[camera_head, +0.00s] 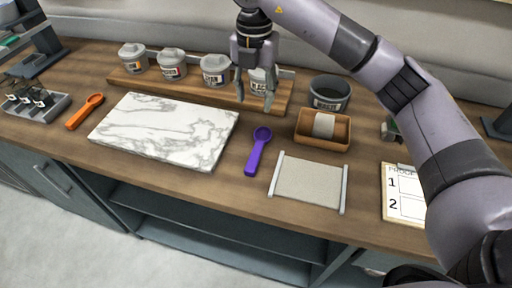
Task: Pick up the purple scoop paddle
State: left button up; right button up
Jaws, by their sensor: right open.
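The purple scoop paddle (257,151) lies on the wooden counter between the marble slab and a grey mat. Its round bowl points to the back and its handle to the front. My right gripper (255,103) hangs above the back of the counter with its fingers pointing down, in front of a row of lidded jars. It is open and empty, behind the paddle's bowl and apart from it. My left gripper is not in view.
A marble slab (160,128) lies left of the paddle, with an orange scoop (86,111) beyond it. A grey mat (308,181) lies to the right. Jars (215,69) stand on a wooden shelf behind; a wooden tray (323,143) and dark pot (329,93) stand back right.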

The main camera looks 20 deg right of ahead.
jog(key=p, duration=0.2)
send_over(258, 148)
jog(key=f, duration=1.1)
jog(key=shift+w+a, duration=0.2)
jog(key=shift+w, duration=0.15)
jog(key=f+p, duration=0.1)
jog(key=f, duration=0.1)
jog(key=f+p, duration=0.1)
jog(key=f, duration=0.1)
jog(key=shift+s+d, duration=0.2)
jog(key=shift+s, duration=0.2)
jog(key=shift+f, duration=0.7)
jog(key=shift+c, duration=0.4)
grip_shut()
jog(key=shift+w, duration=0.1)
